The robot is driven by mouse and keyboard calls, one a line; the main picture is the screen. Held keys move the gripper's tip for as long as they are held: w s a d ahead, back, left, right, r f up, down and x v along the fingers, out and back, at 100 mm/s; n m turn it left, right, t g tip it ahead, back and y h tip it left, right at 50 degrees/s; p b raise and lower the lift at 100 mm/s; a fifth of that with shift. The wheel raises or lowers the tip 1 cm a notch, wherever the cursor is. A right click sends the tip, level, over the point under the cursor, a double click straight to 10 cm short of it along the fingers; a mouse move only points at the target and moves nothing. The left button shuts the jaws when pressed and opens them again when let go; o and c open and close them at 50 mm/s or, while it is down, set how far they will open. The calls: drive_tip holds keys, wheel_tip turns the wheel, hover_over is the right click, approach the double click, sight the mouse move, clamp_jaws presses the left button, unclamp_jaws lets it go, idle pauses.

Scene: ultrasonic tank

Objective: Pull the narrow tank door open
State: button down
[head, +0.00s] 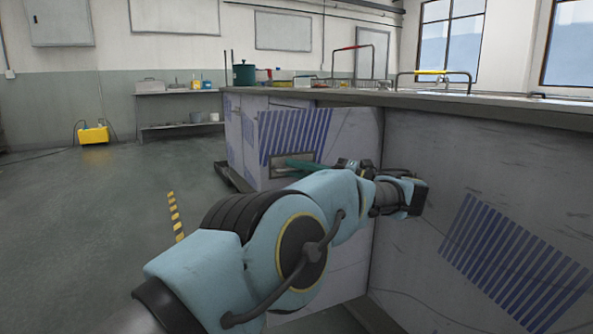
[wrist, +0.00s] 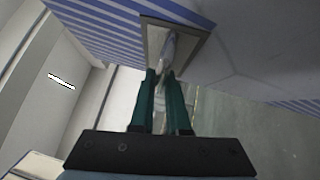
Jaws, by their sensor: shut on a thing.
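The narrow tank door (head: 345,133) is a grey panel with blue stripes in the middle of the head view. A framed handle plate (head: 279,172) sits on it, left of its middle. My gripper (head: 300,164) reaches this plate from the right with its teal fingers. In the wrist view, my gripper (wrist: 161,75) has its fingers closed around a pale handle (wrist: 170,48) in the recessed plate (wrist: 200,48). My arm hides the door's lower part in the head view. I cannot tell exactly how far the door stands from its frame.
A large striped tank panel (head: 480,200) fills the right, under the long worktop (head: 460,101). Further striped fronts (head: 240,135) stand behind the door at the left. Open floor (head: 90,220) lies at the left, with a yellow case (head: 93,135) by the far wall.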

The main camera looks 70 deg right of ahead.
drive_tip(key=c, duration=0.9)
unclamp_jaws()
